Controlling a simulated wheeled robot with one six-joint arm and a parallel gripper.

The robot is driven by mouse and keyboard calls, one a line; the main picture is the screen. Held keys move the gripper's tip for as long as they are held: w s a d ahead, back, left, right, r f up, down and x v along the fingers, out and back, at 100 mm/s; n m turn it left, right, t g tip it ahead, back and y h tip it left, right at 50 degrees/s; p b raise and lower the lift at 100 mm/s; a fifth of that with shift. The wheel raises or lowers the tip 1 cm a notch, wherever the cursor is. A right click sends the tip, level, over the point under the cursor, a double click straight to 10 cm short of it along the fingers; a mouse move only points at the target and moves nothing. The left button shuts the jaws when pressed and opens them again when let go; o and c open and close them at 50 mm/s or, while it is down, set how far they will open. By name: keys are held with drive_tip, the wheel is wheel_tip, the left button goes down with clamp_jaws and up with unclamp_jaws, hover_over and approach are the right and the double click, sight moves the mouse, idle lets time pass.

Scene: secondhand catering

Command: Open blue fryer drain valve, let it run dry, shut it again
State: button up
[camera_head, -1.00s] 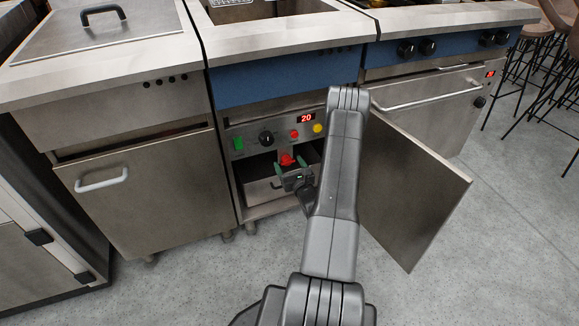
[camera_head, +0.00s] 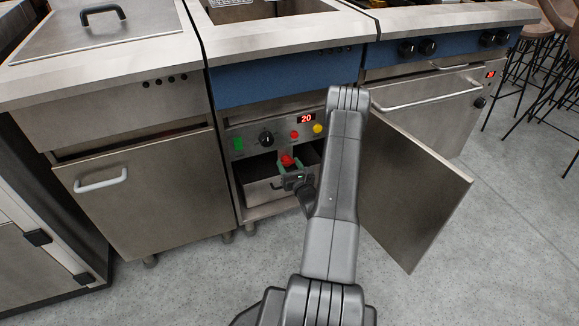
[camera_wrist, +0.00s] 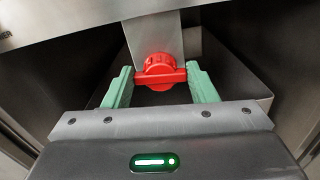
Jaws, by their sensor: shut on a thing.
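The blue-fronted fryer (camera_head: 285,82) stands in the middle of the head view, with its cabinet door (camera_head: 415,185) swung open to the right. Its red drain valve handle (camera_head: 287,160) sits inside the cabinet, below the control panel. In the wrist view the handle (camera_wrist: 160,72) has a round hub and a bar lying level across the picture. My gripper (camera_head: 290,167) is shut on the bar, one green finger at each end; it also shows in the wrist view (camera_wrist: 161,84). A metal pan (camera_head: 262,190) stands under the valve. No flowing oil is visible, and the valve outlet is hidden.
The control panel (camera_head: 265,139) just above carries a display reading 20, a black knob and coloured buttons. A closed steel unit (camera_head: 140,190) stands at left and a range (camera_head: 425,110) at right. Open floor (camera_head: 510,240) lies right of the door.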

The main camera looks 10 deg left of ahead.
drive_tip(key=m+b, duration=0.1)
drive_tip(key=m, duration=0.2)
drive_tip(key=shift+f, duration=0.1)
drive_tip(key=m+b, duration=0.1)
drive_tip(key=m, duration=0.3)
drive_tip(key=shift+m, duration=0.4)
drive_tip(key=m, duration=0.4)
drive_tip(key=shift+w+d+b, duration=0.1)
drive_tip(key=shift+b, duration=0.25)
drive_tip(key=shift+m, duration=2.1)
drive_tip(key=o, duration=1)
